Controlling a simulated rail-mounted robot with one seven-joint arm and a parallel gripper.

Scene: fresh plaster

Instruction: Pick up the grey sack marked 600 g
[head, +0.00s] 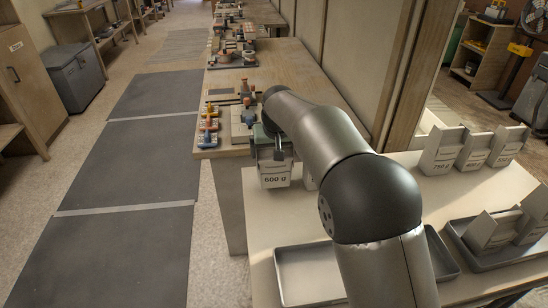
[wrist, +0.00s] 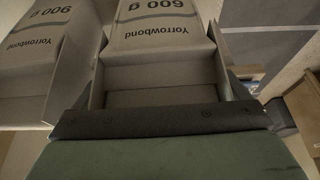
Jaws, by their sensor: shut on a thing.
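The grey sack marked 600 g (head: 275,175) is at the left edge of the pale table, below my gripper (head: 270,148). In the wrist view the 600 g sack (wrist: 160,38) sits between my fingers, one along each side, with its printed label upside down. My gripper is shut on it near its top. The head view does not clearly show whether the sack's bottom touches the table.
A sack marked 900 g (wrist: 35,55) stands close beside the held one; my arm mostly hides that spot in the head view. More sacks, one marked 750 g (head: 441,165), stand to the right. Grey trays (head: 303,274) lie in front. A wooden bench (head: 290,62) is behind.

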